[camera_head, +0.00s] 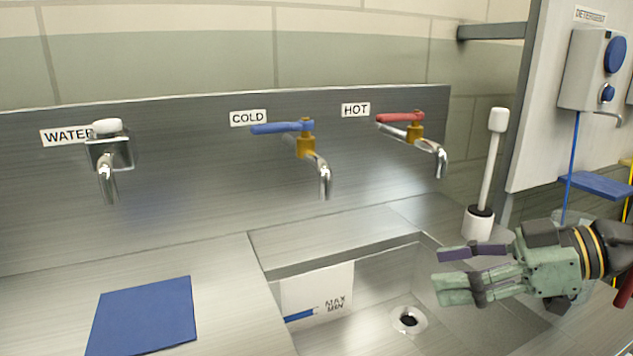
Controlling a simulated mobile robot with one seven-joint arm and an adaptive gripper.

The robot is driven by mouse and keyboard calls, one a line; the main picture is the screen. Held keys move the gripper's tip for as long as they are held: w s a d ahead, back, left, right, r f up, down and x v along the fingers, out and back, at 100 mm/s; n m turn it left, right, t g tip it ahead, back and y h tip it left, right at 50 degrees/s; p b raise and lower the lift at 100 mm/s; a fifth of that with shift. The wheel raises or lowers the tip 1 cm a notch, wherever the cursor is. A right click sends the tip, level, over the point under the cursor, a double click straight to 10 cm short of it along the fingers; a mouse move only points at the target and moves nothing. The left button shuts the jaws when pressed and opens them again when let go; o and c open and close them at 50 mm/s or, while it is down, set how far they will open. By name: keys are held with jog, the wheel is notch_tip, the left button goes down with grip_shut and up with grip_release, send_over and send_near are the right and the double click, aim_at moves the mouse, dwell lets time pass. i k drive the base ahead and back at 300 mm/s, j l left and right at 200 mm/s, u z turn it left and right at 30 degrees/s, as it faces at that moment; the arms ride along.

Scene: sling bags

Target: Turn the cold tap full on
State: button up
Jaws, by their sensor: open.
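The cold tap (305,146) is on the steel back panel under a COLD label (248,118). It has a blue lever handle (283,128) on a brass body, and the lever points left, along the panel. Its chrome spout (323,180) curves down over the sink, and no water shows from it. My gripper (440,272) is at the lower right, over the right part of the sink, below and to the right of the cold tap and well apart from it. Its fingers point left, open and empty.
The hot tap (415,133) with a red lever is right of the cold tap, and a WATER tap (110,153) is at left. A white-handled brush (487,185) stands behind my gripper. A blue cloth (143,318) lies on the left counter. The sink (375,290) has a MAX/MIN plate.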

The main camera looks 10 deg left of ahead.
aim_at(282, 127)
jog(key=k+l, duration=0.85)
